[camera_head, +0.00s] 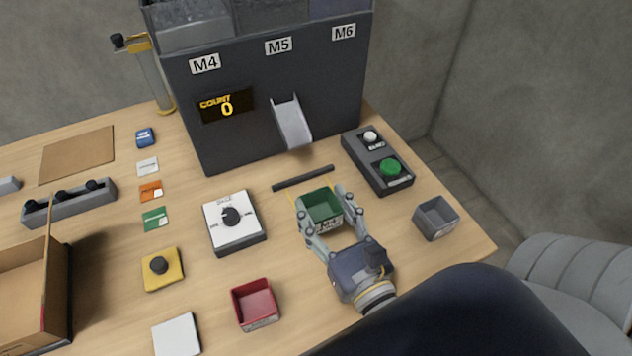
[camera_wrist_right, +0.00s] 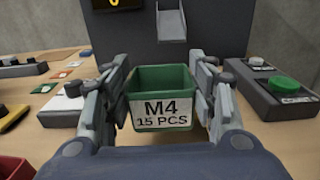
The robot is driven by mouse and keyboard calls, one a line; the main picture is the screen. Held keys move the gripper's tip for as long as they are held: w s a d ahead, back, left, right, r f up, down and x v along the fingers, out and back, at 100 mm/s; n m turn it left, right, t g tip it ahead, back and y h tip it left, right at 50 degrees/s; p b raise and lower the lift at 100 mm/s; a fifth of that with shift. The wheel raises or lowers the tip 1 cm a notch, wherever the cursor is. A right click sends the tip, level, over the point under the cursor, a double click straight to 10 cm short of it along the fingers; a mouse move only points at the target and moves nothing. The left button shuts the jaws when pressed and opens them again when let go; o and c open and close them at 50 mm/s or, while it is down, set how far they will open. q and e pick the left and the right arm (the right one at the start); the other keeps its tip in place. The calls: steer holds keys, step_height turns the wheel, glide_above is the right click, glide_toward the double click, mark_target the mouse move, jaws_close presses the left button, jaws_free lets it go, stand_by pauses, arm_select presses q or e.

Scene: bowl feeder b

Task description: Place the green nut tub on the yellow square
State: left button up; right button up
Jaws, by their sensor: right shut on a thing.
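The green nut tub (camera_head: 321,206) is upright near the middle right of the table, below the chute of the grey machine. In the right wrist view the tub (camera_wrist_right: 163,84) shows a label reading M4 15 PCS. My right gripper (camera_head: 331,208) has a finger on each side of the tub and is shut on it. Thin yellow lines of the yellow square (camera_head: 292,197) show beside the tub; the tub and gripper hide most of the square. I cannot tell whether the tub touches the table. My left gripper is not in view.
The dark feeder machine (camera_head: 270,100) with a chute (camera_head: 292,124) stands behind the tub. A black bar (camera_head: 303,178) lies between them. A button box (camera_head: 377,162) and grey tub (camera_head: 436,218) are to the right. A dial box (camera_head: 234,222) and red tub (camera_head: 255,304) are to the left.

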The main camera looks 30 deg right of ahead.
steer(key=w+d, duration=0.1)
steer(key=w, duration=0.1)
steer(key=w+d+p, duration=0.1)
steer(key=w, duration=0.2)
steer(key=w+p, duration=0.1)
steer(key=w, duration=0.2)
steer(key=shift+d+f, duration=0.3)
steer(key=shift+d, duration=0.1)
arm_select(q)
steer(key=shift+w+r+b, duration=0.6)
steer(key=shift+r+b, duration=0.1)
steer(key=shift+b, duration=0.15)
arm_select(e)
steer(key=shift+f, duration=1.8)
steer(key=shift+f, duration=0.15)
steer(key=o, duration=1.1)
steer(key=shift+c, duration=0.2)
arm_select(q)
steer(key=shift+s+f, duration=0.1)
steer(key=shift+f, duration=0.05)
